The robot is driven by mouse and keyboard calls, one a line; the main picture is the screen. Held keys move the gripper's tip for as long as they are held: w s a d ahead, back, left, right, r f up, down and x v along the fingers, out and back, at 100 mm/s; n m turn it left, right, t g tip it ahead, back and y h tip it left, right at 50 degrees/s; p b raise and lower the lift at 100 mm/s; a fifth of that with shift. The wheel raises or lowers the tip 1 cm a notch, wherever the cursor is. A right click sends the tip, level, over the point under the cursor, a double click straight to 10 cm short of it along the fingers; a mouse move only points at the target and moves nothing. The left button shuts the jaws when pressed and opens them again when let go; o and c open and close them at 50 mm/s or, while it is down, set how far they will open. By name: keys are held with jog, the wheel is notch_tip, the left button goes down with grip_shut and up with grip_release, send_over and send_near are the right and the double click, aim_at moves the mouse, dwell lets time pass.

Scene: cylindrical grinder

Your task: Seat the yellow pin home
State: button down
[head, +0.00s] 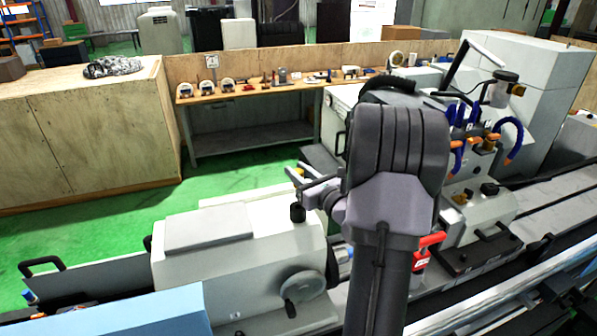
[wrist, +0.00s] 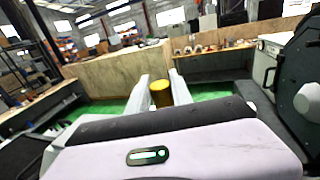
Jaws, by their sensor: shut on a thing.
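The yellow pin (wrist: 160,93) stands between my two pale fingers in the wrist view, with its round yellow top facing the camera. My gripper (wrist: 161,90) is shut on it. In the head view my gripper (head: 304,184) is over the right end of the grey machine housing, left of my dark wrist. Only a small yellow patch of the pin (head: 299,171) shows there, by the fingertips. The pin's lower part is hidden, and I cannot tell whether it sits in a hole.
A black knob (head: 298,212) stands just below my fingers on the grey housing (head: 240,255). A handwheel (head: 303,285) is on its front. Blue hoses (head: 510,135) and a red handle (head: 431,240) are to the right. A wooden bench (head: 250,92) stands behind, across green floor.

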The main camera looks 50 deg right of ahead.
notch_tip(320, 180, down, 2)
jog(key=shift+w+b, duration=0.1)
jog(key=shift+b, duration=0.4)
jog(key=shift+r, duration=0.1)
jog(key=shift+b, duration=0.35)
dwell(1.0)
jog(key=shift+f+b, duration=2.45)
jog(key=shift+f, duration=0.2)
jog(key=c, duration=1.1)
grip_release()
jog(key=shift+r, duration=0.1)
jog(key=shift+o, duration=0.2)
jog(key=b+v, duration=0.2)
jog(key=v, duration=1.5)
jog(key=shift+s+b, duration=0.3)
jog(key=shift+b, duration=0.1)
